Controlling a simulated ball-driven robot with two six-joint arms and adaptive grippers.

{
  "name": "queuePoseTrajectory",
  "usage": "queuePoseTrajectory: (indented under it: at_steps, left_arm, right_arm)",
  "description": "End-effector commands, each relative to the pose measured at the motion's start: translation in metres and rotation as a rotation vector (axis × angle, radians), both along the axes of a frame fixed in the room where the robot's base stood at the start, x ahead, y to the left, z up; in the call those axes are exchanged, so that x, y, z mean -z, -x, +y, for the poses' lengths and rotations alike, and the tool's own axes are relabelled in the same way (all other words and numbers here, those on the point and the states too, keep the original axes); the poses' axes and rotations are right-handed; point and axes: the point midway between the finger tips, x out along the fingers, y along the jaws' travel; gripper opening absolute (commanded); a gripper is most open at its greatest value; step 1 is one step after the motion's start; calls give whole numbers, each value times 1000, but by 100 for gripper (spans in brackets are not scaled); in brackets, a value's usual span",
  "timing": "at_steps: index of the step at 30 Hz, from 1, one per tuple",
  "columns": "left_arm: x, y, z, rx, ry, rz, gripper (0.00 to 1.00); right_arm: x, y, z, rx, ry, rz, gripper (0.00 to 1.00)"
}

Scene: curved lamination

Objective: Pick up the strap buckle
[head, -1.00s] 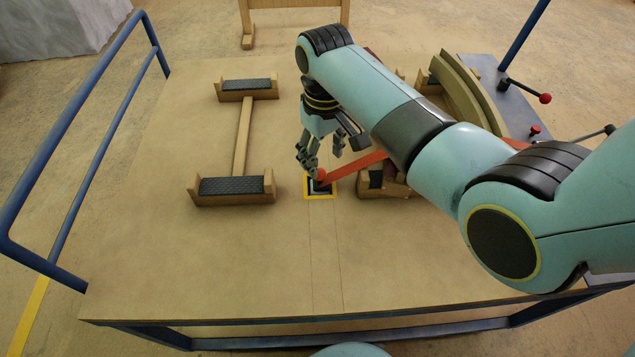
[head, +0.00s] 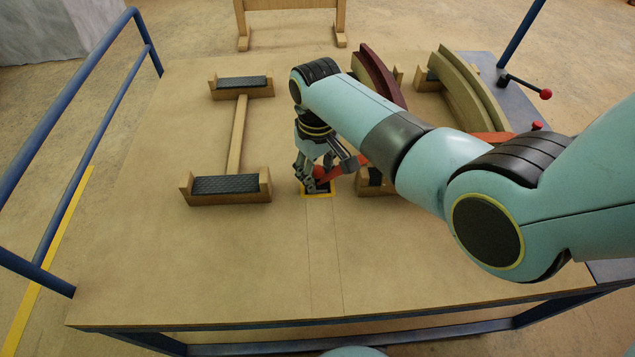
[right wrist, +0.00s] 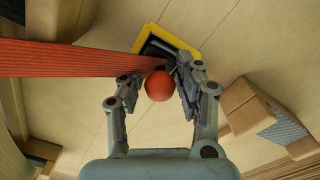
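The strap buckle shows in the right wrist view as a dark piece (right wrist: 155,47) at the end of an orange-red strap (right wrist: 70,60), with a red ball (right wrist: 159,86) beside it. It lies at a yellow-framed square (right wrist: 184,46) on the table. In the head view the strap (head: 378,157) runs right from the red ball (head: 320,173). My right gripper (head: 318,184) is down at the yellow square, pointing at the table. In the right wrist view its open fingers (right wrist: 161,78) stand on either side of the ball, with small gaps. My left gripper is not in view.
A wooden stand with black pads (head: 230,186) is left of the gripper. A dark red curved piece (head: 378,75) and a tan curved piece (head: 470,90) lie behind my right arm. The table's (head: 200,265) front left is clear. A blue rail (head: 75,110) edges the left.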

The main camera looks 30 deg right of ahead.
Motion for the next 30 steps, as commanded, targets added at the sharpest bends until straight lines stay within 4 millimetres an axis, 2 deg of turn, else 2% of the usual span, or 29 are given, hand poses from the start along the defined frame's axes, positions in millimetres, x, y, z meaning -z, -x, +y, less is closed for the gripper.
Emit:
queuePoseTrajectory:
  at_steps: [1,7,23,26,30]
  left_arm:
    - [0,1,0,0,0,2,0]
    - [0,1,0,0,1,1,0]
    - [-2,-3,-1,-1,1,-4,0]
    - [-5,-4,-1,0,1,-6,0]
    - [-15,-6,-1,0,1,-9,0]
  right_arm:
    - [0,0,0,0,0,0,26]
    - [0,0,0,0,0,1,0]
    - [-4,0,0,0,0,-1,0]
    - [-13,0,0,0,0,-1,0]
    - [-34,-1,0,0,-1,-4,0]
